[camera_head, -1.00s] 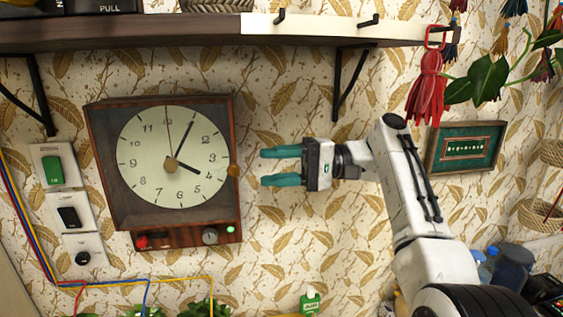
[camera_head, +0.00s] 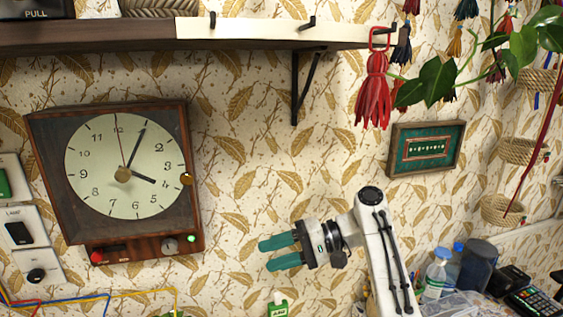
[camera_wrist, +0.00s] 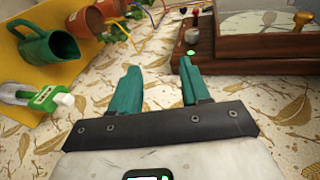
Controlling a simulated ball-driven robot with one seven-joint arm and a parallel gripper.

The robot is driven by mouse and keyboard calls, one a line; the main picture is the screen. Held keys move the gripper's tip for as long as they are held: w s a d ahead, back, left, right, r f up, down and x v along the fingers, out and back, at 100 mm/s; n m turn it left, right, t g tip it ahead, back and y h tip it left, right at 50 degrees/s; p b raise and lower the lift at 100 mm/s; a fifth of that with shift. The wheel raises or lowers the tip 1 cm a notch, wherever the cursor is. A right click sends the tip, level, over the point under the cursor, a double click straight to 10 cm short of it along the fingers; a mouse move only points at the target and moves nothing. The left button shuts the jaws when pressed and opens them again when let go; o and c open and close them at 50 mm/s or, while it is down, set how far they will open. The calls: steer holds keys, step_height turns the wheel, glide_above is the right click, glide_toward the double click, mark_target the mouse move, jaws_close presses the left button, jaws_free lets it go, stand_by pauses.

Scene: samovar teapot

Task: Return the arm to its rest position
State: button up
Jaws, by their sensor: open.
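My gripper (camera_head: 284,252) is in the lower middle of the head view, at the end of my white arm. Its two teal fingers are apart, with nothing between them. They point left, below and to the right of the wooden wall clock (camera_head: 42,165), with a clear gap to it in that view. The wrist view also shows my gripper (camera_wrist: 158,82) open and empty, with the clock's wooden base (camera_wrist: 245,68) to the upper right of the fingers.
A wooden shelf (camera_head: 90,36) runs above the clock, with a red tassel (camera_head: 373,92) hanging at its right end. Bottles (camera_head: 437,270) stand at lower right. The wrist view shows a green jug (camera_wrist: 45,50) and a bottle (camera_wrist: 42,97) at left. Patterned wall lies between clock and arm.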

steer(key=s+d+f+m+t+h, duration=0.1)
steer(key=s+d+f+h, duration=0.2)
steer(key=s+d+f, duration=0.5)
steer(key=s+d+f+t+h+b, duration=0.1)
steer(key=s+d+f+h, duration=0.2)
steer(key=f, duration=0.8)
steer(key=s+d+f+m+t+h, duration=0.1)
steer(key=s+d+f+h, duration=0.1)
steer(key=s+d+f, duration=0.6)
steer(key=s+d+f+h, duration=0.1)
steer(key=s+d+h, duration=0.1)
steer(key=s, duration=0.6)
steer(key=s+d+f+h+b, duration=0.1)
steer(key=s+d, duration=0.3)
steer(key=s, duration=0.4)
steer(key=s+d+f+h, duration=0.1)
steer(key=s+d+h, duration=0.2)
steer(key=s, duration=0.5)
steer(key=shift+s+d+f+h, duration=0.2)
steer(key=shift+s+d+h, duration=0.15)
steer(key=shift+d, duration=0.25)
